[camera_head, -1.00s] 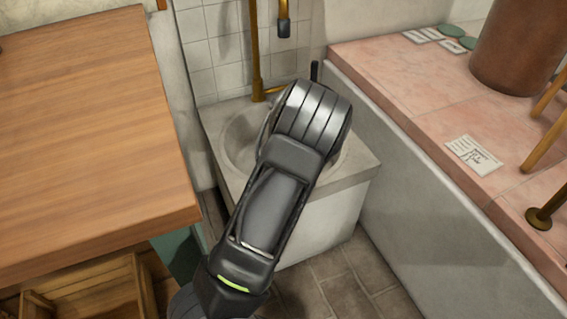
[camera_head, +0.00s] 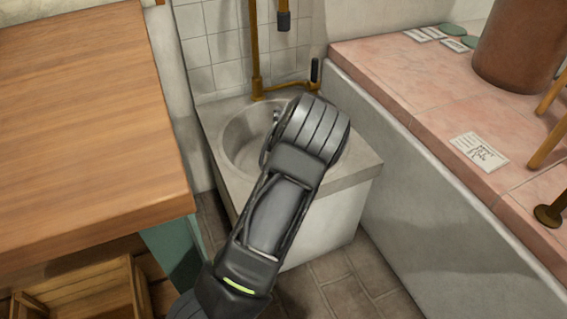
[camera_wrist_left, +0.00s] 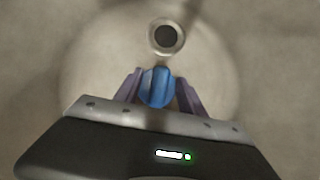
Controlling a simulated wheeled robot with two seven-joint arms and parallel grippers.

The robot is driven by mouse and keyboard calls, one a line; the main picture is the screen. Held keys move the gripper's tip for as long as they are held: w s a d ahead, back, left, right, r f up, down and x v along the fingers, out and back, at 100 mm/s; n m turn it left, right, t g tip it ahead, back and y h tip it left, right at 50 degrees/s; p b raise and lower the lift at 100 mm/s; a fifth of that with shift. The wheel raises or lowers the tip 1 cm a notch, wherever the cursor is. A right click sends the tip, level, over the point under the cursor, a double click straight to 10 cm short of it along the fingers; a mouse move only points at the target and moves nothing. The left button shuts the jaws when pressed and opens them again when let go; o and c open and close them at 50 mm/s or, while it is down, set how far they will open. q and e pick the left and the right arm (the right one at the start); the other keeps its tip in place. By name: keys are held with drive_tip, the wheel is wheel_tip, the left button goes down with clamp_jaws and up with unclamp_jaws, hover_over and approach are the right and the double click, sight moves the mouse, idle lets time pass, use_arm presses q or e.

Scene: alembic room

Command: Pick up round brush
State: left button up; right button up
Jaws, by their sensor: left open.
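A blue object (camera_wrist_left: 157,88), which appears to be the round brush, shows in the left wrist view between the two purplish fingers of my left gripper (camera_wrist_left: 159,80). The fingers are apart, one on each side of it; I cannot tell whether they touch it. Only its blue upper part is seen. Behind it lies the round basin (camera_wrist_left: 85,60) with a drain hole (camera_wrist_left: 166,37). In the head view my left arm reaches over the sink (camera_head: 236,135) and hides the brush and most of the gripper. My right gripper is not in view.
A wooden table (camera_head: 80,120) stands to the left of the sink, with a wooden crate (camera_head: 80,285) below. A brass pipe (camera_head: 256,60) and tap rise behind the basin. A pink tiled counter (camera_head: 400,85) with a brown cylinder (camera_head: 518,45) is on the right.

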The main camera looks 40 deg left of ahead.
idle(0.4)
use_arm(q)
clamp_jaws()
idle(0.4)
